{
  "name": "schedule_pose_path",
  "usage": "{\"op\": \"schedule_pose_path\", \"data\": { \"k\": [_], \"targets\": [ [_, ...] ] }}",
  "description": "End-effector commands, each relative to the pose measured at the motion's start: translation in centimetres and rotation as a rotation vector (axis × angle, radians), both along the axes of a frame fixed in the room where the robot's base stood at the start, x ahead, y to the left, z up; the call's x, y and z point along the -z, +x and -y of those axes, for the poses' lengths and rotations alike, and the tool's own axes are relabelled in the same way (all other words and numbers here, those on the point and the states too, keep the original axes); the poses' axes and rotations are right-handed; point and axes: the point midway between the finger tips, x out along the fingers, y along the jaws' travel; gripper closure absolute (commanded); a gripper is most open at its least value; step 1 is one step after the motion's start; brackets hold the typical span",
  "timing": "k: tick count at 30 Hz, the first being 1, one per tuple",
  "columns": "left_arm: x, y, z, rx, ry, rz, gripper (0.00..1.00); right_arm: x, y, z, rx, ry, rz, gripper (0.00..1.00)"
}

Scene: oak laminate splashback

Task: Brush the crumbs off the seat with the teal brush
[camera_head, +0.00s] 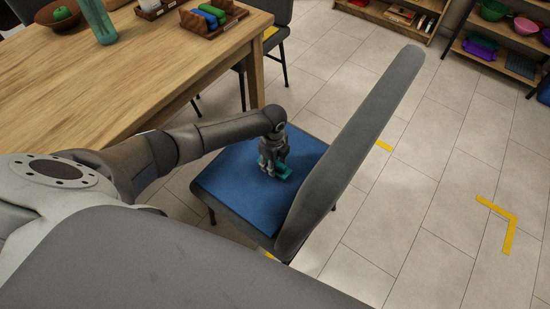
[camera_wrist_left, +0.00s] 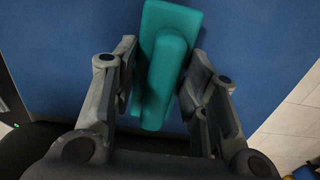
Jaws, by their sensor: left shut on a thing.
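The chair's blue seat (camera_head: 227,179) is in the middle of the head view, with its grey backrest on the right. My left gripper (camera_head: 276,170) is low over the seat, shut on the teal brush (camera_head: 284,168). In the left wrist view the teal brush (camera_wrist_left: 166,60) sits between the two fingers of my left gripper (camera_wrist_left: 160,85), with its broad end pointing away. Blue seat (camera_wrist_left: 70,50) fills most of the background there. I cannot make out any crumbs in either view. My right gripper is not in view.
A wooden table (camera_head: 150,80) stands to the left of the chair. On it are a bowl (camera_head: 58,18) with a green fruit, a green glass vessel (camera_head: 98,20) and a wooden tray (camera_head: 232,17). The grey backrest (camera_head: 350,150) rises right of my gripper. Tiled floor beyond is open.

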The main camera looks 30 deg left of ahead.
Motion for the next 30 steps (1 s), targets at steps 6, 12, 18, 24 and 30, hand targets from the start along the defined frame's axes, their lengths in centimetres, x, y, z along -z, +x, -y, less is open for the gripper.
{"op": "schedule_pose_path", "data": {
  "k": [6,12,18,24,30],
  "targets": [
    [-0.2,-1.8,-0.3,0.000,0.003,-0.007,0.82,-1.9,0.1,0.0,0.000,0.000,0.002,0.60],
    [-0.2,-2.4,-0.4,0.000,0.002,-0.006,0.82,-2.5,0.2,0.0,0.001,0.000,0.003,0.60],
    [-0.2,-4.3,-0.6,0.001,0.002,-0.008,0.82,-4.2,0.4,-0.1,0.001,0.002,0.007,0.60],
    [0.1,-5.7,-0.8,0.000,0.002,-0.007,0.82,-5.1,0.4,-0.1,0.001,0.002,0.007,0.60],
    [0.4,-6.0,-0.9,0.000,0.002,-0.008,0.82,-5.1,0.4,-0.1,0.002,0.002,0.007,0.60]
  ]
}}
